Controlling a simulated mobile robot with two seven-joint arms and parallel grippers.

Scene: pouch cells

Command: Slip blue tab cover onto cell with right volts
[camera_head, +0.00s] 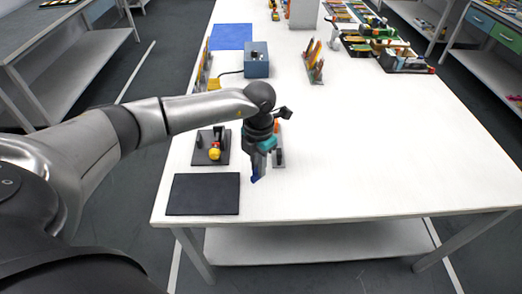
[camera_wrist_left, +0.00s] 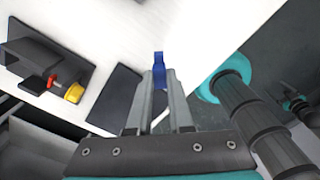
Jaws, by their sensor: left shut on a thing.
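My left gripper (camera_head: 258,162) is over the near left part of the white table, pointing down. It is shut on a small blue piece, the blue tab cover (camera_head: 256,173), which sticks out below the fingers. In the left wrist view the blue tab cover (camera_wrist_left: 159,72) sits between the tips of the left gripper (camera_wrist_left: 159,84). Thin upright pieces, orange among them, stand in a rack (camera_head: 314,68) farther back; they may be cells, but no voltage can be read. My right gripper does not show.
A black mat (camera_head: 203,195) lies bare at the near left corner. A dark fixture with a yellow knob (camera_head: 214,153) stands behind it. A small grey holder (camera_head: 279,158) is partly hidden beside my gripper. A blue-grey box (camera_head: 257,67) and blue mat (camera_head: 231,36) lie farther back.

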